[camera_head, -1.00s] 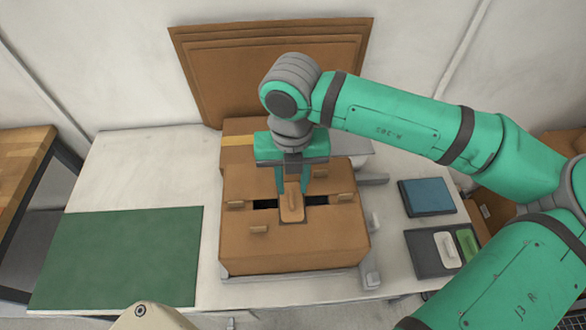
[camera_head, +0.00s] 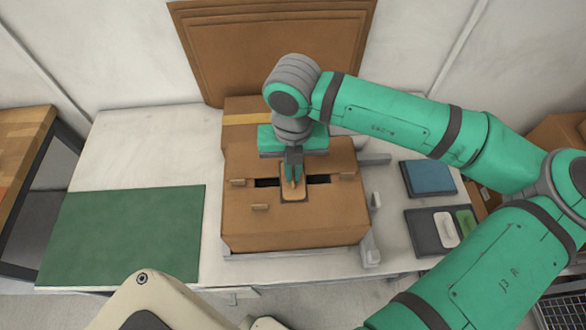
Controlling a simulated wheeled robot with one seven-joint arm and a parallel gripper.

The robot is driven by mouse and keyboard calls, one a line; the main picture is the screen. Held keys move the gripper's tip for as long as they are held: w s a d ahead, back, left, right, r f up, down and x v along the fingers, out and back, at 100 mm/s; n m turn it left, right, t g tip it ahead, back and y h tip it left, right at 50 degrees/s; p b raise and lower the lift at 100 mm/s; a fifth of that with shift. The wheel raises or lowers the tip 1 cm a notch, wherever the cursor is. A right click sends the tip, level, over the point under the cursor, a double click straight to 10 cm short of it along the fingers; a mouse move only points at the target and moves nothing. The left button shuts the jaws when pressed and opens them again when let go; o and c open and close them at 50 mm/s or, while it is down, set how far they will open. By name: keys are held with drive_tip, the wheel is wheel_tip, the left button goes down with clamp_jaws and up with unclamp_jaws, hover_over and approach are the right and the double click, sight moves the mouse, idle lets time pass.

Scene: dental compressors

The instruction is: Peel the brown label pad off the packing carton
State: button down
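The packing carton (camera_head: 330,222) stands on the table, with a dark slot along its top. The brown label pad (camera_head: 293,198) is a small, lighter brown rectangle lying on the carton top across the middle of the slot. My gripper (camera_head: 293,182) points down over the pad. Its teal fingers are close together at the pad's raised middle part and appear shut on it. The fingers hide part of the pad. The pad appears to rest on the carton.
Small tan tabs (camera_head: 260,208) sit around the slot. A green mat (camera_head: 120,235) lies at left. A blue block (camera_head: 430,177) and a dark tray (camera_head: 425,238) with a white and a green piece are at right. Brown cardboard panels (camera_head: 275,50) lean behind.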

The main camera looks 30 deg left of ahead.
sight(293, 174)
drive_tip(key=shift+r, duration=1.55)
idle(1.7)
drive_tip(key=shift+r, duration=2.95)
